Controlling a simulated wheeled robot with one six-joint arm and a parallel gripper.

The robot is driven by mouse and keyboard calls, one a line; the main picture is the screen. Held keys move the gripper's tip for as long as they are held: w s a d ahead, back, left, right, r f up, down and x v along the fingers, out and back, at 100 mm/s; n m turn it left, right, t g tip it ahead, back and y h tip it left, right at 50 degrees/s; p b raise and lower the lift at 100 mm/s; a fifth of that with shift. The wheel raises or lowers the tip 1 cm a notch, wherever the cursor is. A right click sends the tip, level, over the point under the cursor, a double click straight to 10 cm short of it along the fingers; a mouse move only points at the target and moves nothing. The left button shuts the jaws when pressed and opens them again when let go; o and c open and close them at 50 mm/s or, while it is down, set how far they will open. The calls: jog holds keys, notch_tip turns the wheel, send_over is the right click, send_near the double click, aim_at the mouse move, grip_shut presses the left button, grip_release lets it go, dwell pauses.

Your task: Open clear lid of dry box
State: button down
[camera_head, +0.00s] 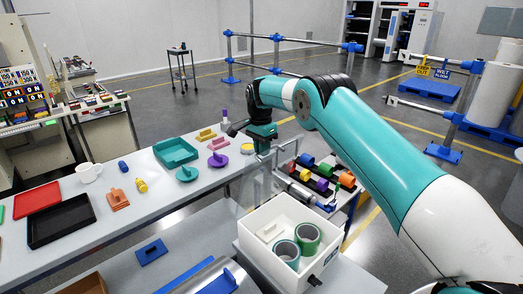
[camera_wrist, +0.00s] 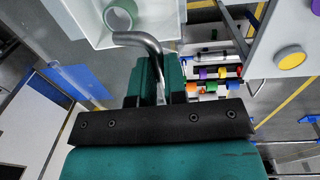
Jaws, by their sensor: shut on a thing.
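The dry box (camera_head: 246,239) is a white open-topped bin at the bottom middle of the head view, with two green-rimmed rolls (camera_head: 306,236) inside. Its white wall also shows at the top of the wrist view (camera_wrist: 82,22). A clear lid (camera_head: 252,190) stands raised and steep at the back of the box, faint and hard to trace. My gripper (camera_head: 262,145) is above the lid's upper edge. In the wrist view my gripper (camera_wrist: 158,85) is shut on the bent grey metal handle (camera_wrist: 140,40). The handle's lower end is hidden between the fingers.
A long bench (camera_head: 150,195) on the left holds trays, a mug and several coloured parts. A lower rack (camera_head: 318,185) of coloured cylinders stands right behind the box. A blue part (camera_head: 151,251) lies on the lower surface at left. Blue rails (camera_head: 290,48) stand farther back.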

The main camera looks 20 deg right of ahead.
jog(key=shift+f, duration=0.5)
jog(key=c, duration=1.2)
grip_release()
jog(key=shift+w+d+f, duration=0.1)
jog(key=shift+w, duration=0.05)
jog(key=shift+o, duration=0.2)
jog(key=shift+r, duration=0.2)
notch_tip(320, 180, up, 17)
jog(key=w+p, duration=0.1)
jog(key=p, duration=1.2)
jog(key=shift+w+a+r+p, duration=0.15)
jog(key=shift+a+r+p, duration=0.05)
jog(key=shift+a+p, duration=0.15)
